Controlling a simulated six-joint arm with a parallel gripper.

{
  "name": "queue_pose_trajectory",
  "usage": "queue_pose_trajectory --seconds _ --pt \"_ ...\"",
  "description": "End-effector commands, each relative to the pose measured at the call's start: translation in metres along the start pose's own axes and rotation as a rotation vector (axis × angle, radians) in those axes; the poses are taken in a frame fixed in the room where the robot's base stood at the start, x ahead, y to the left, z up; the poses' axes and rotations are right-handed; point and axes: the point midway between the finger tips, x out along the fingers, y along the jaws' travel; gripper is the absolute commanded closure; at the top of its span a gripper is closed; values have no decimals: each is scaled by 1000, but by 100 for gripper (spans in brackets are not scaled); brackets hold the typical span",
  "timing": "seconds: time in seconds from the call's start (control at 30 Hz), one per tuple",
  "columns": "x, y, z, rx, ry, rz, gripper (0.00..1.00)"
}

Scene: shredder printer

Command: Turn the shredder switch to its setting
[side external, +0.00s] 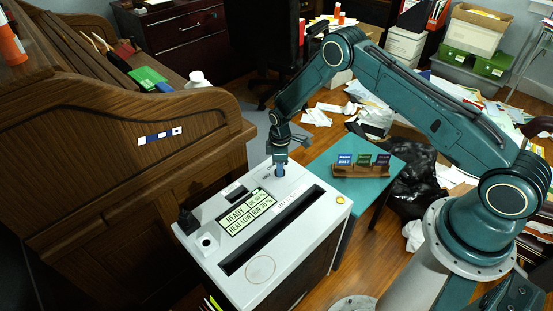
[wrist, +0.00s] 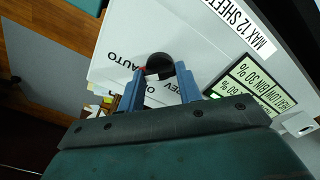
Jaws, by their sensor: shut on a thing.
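The shredder (side external: 292,246) has a pale grey top with a long dark slot and a display reading READY and HEAT LOW. Its switch is a round black knob (wrist: 159,62), seen in the wrist view between the blue fingers of my gripper (wrist: 161,76). The labels O, AUTO and REV are printed around it, and a small red mark shows at its left side. In the side view my gripper (side external: 280,171) points down at the back edge of the shredder top and hides the knob. My gripper is shut on the knob. Its pointing direction is not clear.
A wooden roll-top desk (side external: 200,150) stands close on the left. A teal table (side external: 385,150) with a small card holder (side external: 361,170) is to the right. A black socket-like block (side external: 187,219) rises from the shredder's left corner. Papers litter the floor behind.

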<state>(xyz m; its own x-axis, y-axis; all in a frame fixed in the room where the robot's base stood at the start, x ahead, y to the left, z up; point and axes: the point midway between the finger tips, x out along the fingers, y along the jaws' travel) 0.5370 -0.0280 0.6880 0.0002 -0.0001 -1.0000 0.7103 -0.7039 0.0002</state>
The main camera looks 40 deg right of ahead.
Motion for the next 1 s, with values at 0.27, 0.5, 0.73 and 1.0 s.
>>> queue_pose_trajectory --seconds 0.27,0.5,0.73,1.0 --pt "0 0 0 192 -1 0 88" --pt "0 0 0 269 -1 0 88" --pt "0 0 0 285 -1 0 88" --pt "0 0 0 284 -1 0 56"
